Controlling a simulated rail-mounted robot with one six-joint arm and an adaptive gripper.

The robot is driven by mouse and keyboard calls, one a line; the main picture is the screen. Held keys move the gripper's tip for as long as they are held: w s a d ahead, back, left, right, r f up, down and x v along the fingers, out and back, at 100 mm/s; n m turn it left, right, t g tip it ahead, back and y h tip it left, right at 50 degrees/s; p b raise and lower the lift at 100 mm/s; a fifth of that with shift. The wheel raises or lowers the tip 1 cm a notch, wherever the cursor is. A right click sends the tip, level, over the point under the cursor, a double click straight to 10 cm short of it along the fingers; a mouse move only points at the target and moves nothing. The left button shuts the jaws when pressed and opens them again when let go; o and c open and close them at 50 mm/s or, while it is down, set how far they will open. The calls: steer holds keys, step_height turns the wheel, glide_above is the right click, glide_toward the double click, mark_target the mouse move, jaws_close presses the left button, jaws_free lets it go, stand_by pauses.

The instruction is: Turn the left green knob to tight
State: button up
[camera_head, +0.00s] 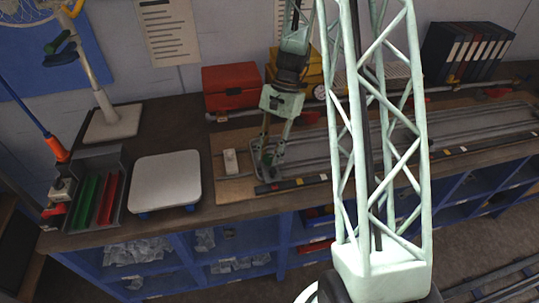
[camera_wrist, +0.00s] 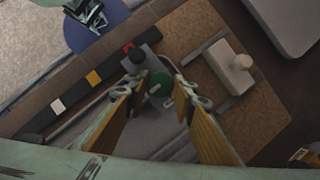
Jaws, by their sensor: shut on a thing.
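The green knob (camera_wrist: 160,83) sits on a grey plate in the wrist view, between my two fingertips. It is round, with a pale mark on top. My gripper (camera_wrist: 156,88) is shut on it, one finger on each side. In the head view my gripper (camera_head: 268,158) reaches down to the left end of the long grey sign frame (camera_head: 345,150). The knob is hard to make out there among the fingers. I cannot read from the frames how tight it is.
A pale block (camera_head: 231,162) lies on the brown board (camera_head: 234,190) left of my gripper. A dark bar with coloured squares (camera_head: 292,184) runs along the front. A red box (camera_head: 231,88) stands behind. A white-topped stand (camera_head: 165,181) is farther left.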

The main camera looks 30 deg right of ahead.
steer(key=o, duration=0.8)
steer(key=shift+o, duration=0.2)
steer(key=v, duration=1.2)
steer(key=shift+a+r, duration=0.1)
stand_by(0.4)
